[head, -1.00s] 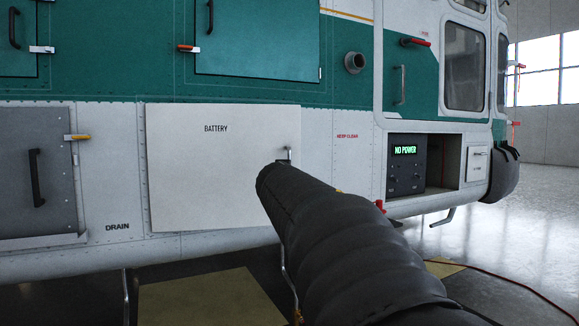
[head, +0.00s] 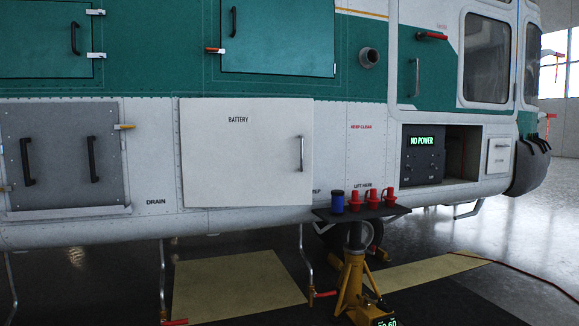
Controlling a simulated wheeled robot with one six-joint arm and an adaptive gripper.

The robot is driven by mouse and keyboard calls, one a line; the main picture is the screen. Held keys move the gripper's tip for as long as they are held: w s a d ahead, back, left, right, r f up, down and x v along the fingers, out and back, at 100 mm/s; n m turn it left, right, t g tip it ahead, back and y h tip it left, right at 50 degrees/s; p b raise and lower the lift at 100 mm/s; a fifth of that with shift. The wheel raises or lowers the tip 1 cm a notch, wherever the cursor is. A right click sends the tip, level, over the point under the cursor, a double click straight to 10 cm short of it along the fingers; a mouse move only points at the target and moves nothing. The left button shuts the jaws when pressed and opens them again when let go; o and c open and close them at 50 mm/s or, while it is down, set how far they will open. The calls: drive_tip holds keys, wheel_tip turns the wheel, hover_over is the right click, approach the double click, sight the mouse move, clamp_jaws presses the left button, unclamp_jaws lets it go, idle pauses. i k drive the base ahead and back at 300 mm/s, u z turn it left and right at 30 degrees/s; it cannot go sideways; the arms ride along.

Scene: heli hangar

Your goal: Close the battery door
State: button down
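The battery door (head: 240,160) is a flat white panel marked BATTERY on the lower side of the helicopter, in the middle left of the head view. A dark upright handle (head: 301,154) sits near its right edge. The right edge covers part of a label on the hull, so the door seems to stand slightly out from the hull. How far it is open is hard to tell from this angle. No latch shows on it. My gripper is not in view.
A yellow jack stand (head: 355,285) with a dark tray (head: 390,212) stands in front, right of the door. The tray holds red pieces (head: 372,200) and a blue can (head: 338,202). A grey hatch (head: 65,155) is at left. A panel reads NO POWER (head: 422,141). A red cable (head: 520,273) crosses the floor.

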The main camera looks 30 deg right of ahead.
sight(236, 152)
drive_tip(key=u, duration=0.35)
drive_tip(key=k, duration=0.7)
drive_tip(key=z, duration=0.8)
drive_tip(key=i, duration=1.45)
drive_tip(key=z, duration=0.65)
